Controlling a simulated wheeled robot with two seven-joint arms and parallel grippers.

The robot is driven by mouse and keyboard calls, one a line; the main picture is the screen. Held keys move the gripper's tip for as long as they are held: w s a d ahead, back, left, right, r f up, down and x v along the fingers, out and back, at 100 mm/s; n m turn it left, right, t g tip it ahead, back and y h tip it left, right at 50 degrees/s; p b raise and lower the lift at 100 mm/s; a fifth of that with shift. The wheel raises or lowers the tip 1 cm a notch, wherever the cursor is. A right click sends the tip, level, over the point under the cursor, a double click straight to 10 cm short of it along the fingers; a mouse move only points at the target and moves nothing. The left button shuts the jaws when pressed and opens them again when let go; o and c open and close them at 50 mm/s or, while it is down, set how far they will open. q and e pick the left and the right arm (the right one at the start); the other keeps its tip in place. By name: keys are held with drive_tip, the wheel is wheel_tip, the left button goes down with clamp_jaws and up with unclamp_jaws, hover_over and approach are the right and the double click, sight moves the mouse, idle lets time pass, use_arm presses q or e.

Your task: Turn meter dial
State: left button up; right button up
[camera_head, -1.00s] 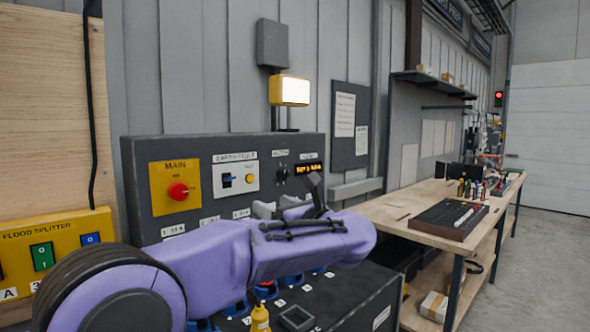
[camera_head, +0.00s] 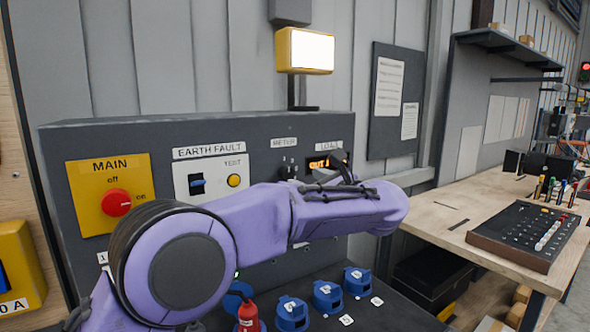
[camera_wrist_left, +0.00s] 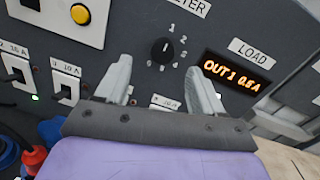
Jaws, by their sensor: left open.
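The meter dial (camera_wrist_left: 163,50) is a round black knob on the dark panel, ringed by white numbers. Its pale mark points up, towards the 1. In the head view its place under the METER label (camera_head: 284,143) is partly hidden by my left arm. My left gripper (camera_wrist_left: 158,88) is open and empty, its two pale fingers reaching towards the panel. In the left wrist view the dial shows above the gap between them; I cannot tell how far off it is. My right gripper is not in view.
A red MAIN knob (camera_head: 116,202) and an EARTH FAULT plate (camera_head: 214,176) with a yellow TEST button are on the panel's left. Blue sockets (camera_head: 326,296) and a red plug (camera_head: 248,316) are below my arm. A lit yellow lamp (camera_head: 305,51) stands above. A workbench (camera_head: 440,214) is at right.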

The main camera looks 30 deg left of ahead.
sight(289, 174)
use_arm(q)
drive_tip(key=x, duration=0.2)
drive_tip(key=p+x, duration=0.1)
drive_tip(key=x, duration=0.1)
drive_tip(key=w+p+x, duration=0.1)
drive_tip(key=x, duration=0.2)
drive_tip(key=shift+d+f, duration=0.15)
drive_tip(key=shift+f, duration=0.15)
drive_tip(key=shift+w, duration=0.1)
drive_tip(key=shift+s+r, duration=0.1)
drive_tip(key=shift+s, duration=0.2)
drive_tip(key=shift+w, duration=0.1)
drive_tip(key=c, duration=1.1)
drive_tip(key=shift+o, duration=0.2)
